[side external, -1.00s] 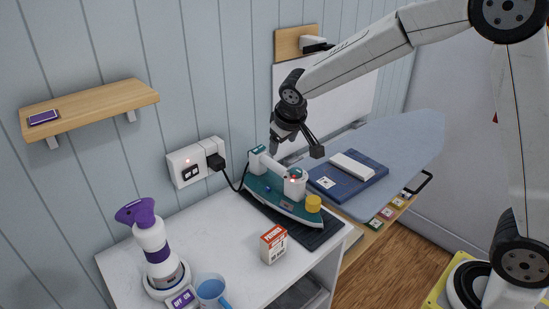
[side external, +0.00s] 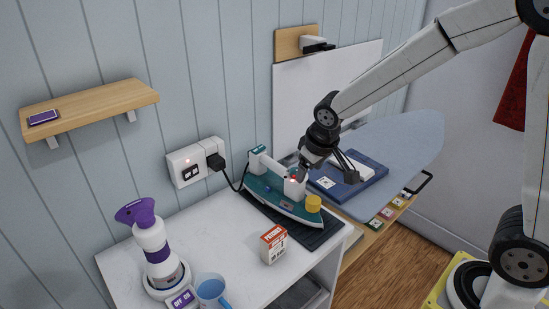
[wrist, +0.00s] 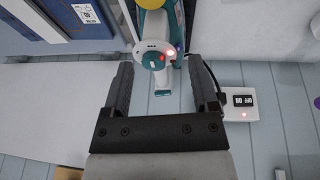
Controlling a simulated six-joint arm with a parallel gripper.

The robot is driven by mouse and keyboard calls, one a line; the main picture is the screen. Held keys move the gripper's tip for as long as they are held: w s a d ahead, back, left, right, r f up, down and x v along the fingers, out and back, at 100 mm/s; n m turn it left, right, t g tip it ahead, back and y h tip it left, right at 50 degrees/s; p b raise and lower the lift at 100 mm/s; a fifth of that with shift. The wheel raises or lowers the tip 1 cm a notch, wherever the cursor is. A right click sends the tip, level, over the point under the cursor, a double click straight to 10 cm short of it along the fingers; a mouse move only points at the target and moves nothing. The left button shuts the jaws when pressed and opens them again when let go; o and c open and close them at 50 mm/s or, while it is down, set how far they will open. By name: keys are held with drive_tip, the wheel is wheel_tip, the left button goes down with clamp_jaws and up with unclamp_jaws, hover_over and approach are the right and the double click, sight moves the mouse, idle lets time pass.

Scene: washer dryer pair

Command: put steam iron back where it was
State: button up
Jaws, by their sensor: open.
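The steam iron (side external: 275,195) is teal and white with a red button and a yellow cap. It lies flat on a dark mat (side external: 320,234) on the white counter, its black cord running to the wall outlet. In the wrist view the iron (wrist: 157,50) shows beyond and between the open fingers of my gripper (wrist: 165,85). I see no contact between fingers and iron.
The ironing board (side external: 410,150) carries a blue folded cloth (side external: 322,183) with a white item on it. A red and white box (side external: 273,245), a purple and white steamer (side external: 155,250) and a blue mug (side external: 211,291) stand on the counter. The wall outlet (side external: 190,165) is behind.

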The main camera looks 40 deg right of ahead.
drive_tip(key=s+f+g+y, duration=0.1)
drive_tip(key=s+f, duration=0.3)
drive_tip(key=s, duration=0.8)
drive_tip(key=shift+s+f, duration=0.15)
drive_tip(key=shift+s, duration=0.2)
